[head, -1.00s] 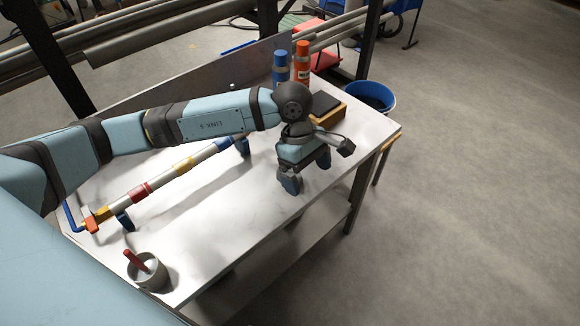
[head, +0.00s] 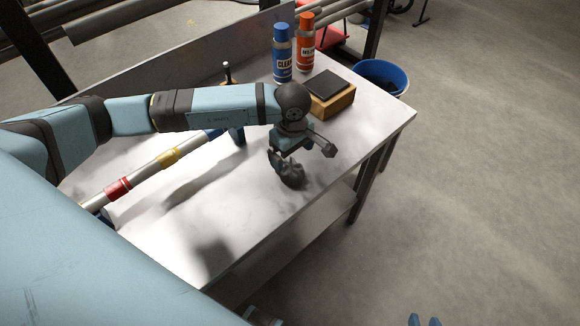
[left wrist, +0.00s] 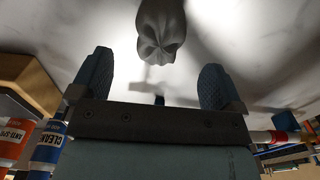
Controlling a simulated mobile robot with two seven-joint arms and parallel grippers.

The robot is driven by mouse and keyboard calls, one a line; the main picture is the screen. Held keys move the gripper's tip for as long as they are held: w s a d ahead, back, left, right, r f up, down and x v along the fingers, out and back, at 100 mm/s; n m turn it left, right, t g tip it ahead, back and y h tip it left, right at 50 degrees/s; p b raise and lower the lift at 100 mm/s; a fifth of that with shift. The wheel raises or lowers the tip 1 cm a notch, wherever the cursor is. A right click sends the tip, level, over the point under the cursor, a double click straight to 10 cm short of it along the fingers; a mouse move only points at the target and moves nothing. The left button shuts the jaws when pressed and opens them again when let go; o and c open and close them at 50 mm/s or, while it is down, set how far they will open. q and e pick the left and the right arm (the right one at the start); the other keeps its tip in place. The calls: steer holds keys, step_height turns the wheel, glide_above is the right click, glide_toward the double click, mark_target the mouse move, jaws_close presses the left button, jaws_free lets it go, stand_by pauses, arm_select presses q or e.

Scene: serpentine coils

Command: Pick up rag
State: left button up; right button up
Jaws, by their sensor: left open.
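The rag is a dark grey, crumpled cloth (head: 291,174) on the white tabletop, near the table's front edge. In the left wrist view the bunched, folded grey rag (left wrist: 161,30) is beyond the fingertips and roughly between them. My left gripper (head: 281,160) is above and close beside the rag in the head view, partly overlapping it. Its two blue fingers stand wide apart with nothing between them in the left wrist view (left wrist: 157,75).
A wooden block with a dark top (head: 331,104), a blue can (head: 282,55) and an orange can (head: 305,45) stand at the back right. A striped pipe (head: 145,178) lies raised at left. A blue bucket (head: 381,78) is beyond the table. The front tabletop is clear.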

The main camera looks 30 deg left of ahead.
mark_target(290, 164)
arm_select(q)
steer(key=shift+a+f, duration=0.1)
steer(key=shift+f, duration=0.5)
steer(key=f, duration=0.2)
steer(key=f+p, duration=0.1)
steer(key=f, duration=0.1)
steer(key=shift+w+a+f, duration=0.1)
steer(key=shift+a+f, duration=0.05)
steer(key=shift+a, duration=0.05)
steer(key=shift+c, duration=0.4)
steer(key=c, duration=0.9)
